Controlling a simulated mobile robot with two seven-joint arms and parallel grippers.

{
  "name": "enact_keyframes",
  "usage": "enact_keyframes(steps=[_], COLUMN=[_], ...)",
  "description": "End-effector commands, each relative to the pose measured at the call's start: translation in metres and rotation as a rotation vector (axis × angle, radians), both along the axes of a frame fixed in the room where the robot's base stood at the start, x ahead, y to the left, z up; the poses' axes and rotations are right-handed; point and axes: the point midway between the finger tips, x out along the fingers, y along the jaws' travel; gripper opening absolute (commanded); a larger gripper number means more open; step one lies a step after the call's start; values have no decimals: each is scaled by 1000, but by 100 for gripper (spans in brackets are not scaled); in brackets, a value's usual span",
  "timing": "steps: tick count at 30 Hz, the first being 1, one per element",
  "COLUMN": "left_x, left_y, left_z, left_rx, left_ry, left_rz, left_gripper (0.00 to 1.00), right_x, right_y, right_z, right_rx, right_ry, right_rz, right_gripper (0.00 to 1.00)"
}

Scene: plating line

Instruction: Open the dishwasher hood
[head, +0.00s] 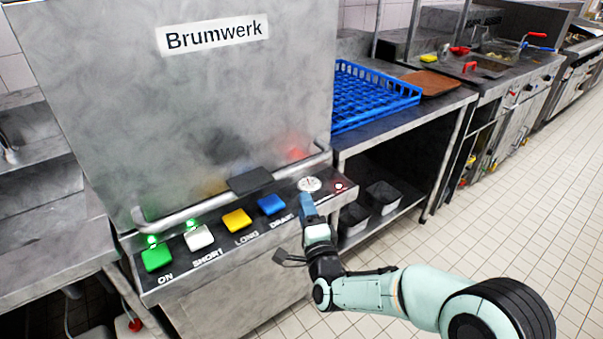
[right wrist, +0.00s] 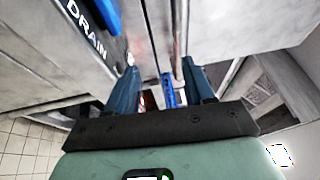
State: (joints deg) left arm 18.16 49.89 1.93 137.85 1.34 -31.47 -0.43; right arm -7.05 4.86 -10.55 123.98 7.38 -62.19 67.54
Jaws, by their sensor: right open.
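The dishwasher hood (head: 170,105) is a large grey steel box labelled Brumwerk, and it is down, its lower edge close to the control panel (head: 215,270). A steel bar handle (head: 185,217) runs along the front of its lower edge, with a dark flat pad (head: 250,180) near its middle. My right gripper (head: 307,203) is at the panel's right end, in front of and below the handle's right part, apart from it. In the right wrist view its blue fingers are spread (right wrist: 161,76), and the steel bar (right wrist: 180,45) shows beyond the gap between them. My left gripper is not in view.
The panel carries green, white, yellow and blue buttons, a round dial (head: 309,184) and a red light. A blue dish rack (head: 375,98) sits on the right counter, with metal bins on the shelf below. Tiled floor (head: 480,220) lies open to the right.

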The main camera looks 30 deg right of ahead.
Motion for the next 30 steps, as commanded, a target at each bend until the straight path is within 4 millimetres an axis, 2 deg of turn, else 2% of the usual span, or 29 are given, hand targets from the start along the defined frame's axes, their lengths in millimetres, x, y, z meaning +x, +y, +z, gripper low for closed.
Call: enact_keyframes(steps=[1,3,8,21,30], left_x=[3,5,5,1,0], left_y=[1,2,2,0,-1], left_z=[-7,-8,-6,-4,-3], left_rx=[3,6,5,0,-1], left_ry=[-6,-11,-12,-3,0], left_rz=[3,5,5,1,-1], left_gripper=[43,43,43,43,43], right_x=[-1,-2,11,88,117], right_y=[-4,-7,-13,-38,-48], right_z=[10,22,29,42,47], right_rx=[27,49,54,52,52], right_ry=[-52,-91,-102,-98,-96], right_rz=[-9,-15,-18,-18,-17], right_gripper=[53,53,53,53,53])
